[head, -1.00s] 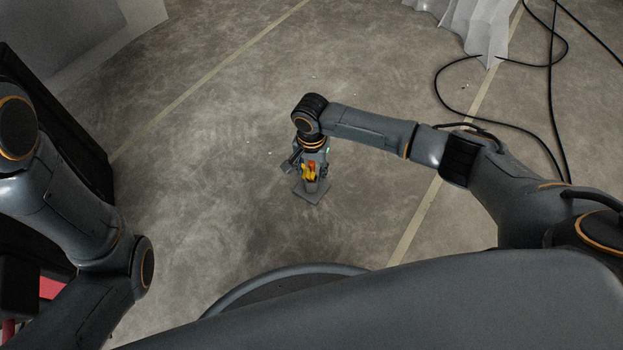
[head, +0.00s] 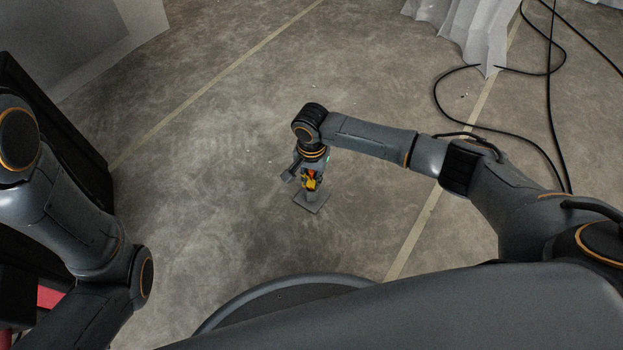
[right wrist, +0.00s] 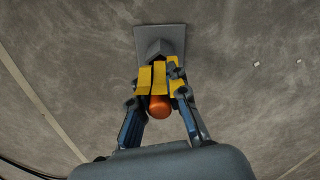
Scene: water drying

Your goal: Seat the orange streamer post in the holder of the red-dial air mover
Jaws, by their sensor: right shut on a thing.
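My right gripper (head: 310,183) hangs low in the middle of the head view, and its yellow fingertips also show in the right wrist view (right wrist: 158,78). It is shut on the orange streamer post (right wrist: 160,107), whose rounded orange end shows between the fingers. Beyond the fingertips, a grey square plate (right wrist: 142,38) with a raised grey block lines up with the post; it also shows just below the gripper in the head view (head: 313,205). I cannot tell whether the plate touches the floor. My left gripper is out of view. I cannot make out a red dial or holder.
Tall dark panels (head: 75,150) stand at the left, with a red part (head: 48,297) low down, partly hidden by my left arm. Black cables (head: 549,110) lie on the floor at right, near a white draped sheet (head: 470,28). The concrete floor around the gripper is clear.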

